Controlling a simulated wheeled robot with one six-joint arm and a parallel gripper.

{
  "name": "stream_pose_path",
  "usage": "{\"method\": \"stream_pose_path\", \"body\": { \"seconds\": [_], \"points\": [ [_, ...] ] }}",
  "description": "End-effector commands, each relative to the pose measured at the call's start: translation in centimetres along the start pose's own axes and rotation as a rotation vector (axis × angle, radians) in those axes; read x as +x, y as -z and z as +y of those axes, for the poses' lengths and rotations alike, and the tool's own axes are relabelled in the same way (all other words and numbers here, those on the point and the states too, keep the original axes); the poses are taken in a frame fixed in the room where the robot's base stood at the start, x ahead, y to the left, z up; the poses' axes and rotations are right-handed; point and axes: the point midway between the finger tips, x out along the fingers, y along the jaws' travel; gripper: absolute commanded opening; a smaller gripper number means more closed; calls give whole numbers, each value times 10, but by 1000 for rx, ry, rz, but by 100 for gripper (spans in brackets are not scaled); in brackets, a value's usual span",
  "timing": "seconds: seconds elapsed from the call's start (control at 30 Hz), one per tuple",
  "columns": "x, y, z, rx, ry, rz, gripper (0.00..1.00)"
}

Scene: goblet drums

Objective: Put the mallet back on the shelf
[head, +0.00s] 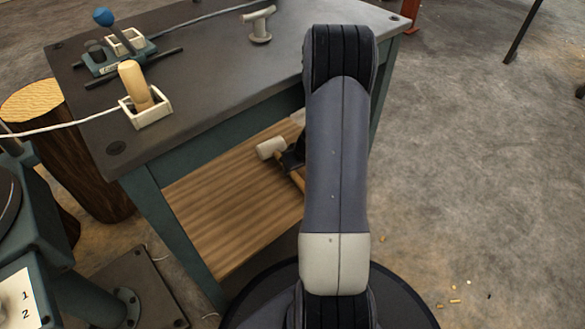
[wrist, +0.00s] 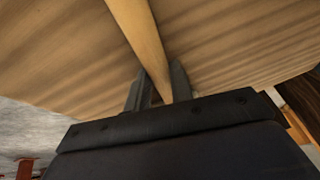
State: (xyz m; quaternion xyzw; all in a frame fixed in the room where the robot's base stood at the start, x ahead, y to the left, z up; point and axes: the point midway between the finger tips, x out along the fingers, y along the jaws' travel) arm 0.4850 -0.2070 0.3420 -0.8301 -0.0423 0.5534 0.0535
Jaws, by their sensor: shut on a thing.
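The mallet has a pale, whitish head (head: 270,148) and a light wooden handle. In the head view it is at the wooden lower shelf (head: 225,205) beneath the dark table top. My gripper (head: 293,160) is at the mallet, mostly hidden behind my arm. In the wrist view my gripper (wrist: 157,92) is shut on the mallet's handle (wrist: 142,35), with one finger on each side. The shelf's striped wood (wrist: 230,45) fills the background there. The mallet's head is out of the wrist view. I cannot tell whether the mallet touches the shelf.
The table top (head: 205,85) above the shelf carries a wooden-handled tool in a white holder (head: 147,108), a blue-knobbed device (head: 110,45) and a pale T-shaped piece (head: 260,25). A log stump (head: 95,180) stands at left. Concrete floor (head: 480,150) at right is mostly clear.

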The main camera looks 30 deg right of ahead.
Motion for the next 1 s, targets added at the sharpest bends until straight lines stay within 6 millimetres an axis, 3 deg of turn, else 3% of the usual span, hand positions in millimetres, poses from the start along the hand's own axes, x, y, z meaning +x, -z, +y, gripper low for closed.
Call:
{"method": "stream_pose_path", "body": {
  "seconds": [0.03,0.07,0.37,0.67,1.0],
  "points": [
    [-1,1,0,0,-1,1,0],
    [-1,1,0,0,-1,1,23],
    [0,0,0,0,0,1,47],
    [-5,0,0,0,0,0,47],
    [-69,2,0,1,-1,2,47]
  ]
}}
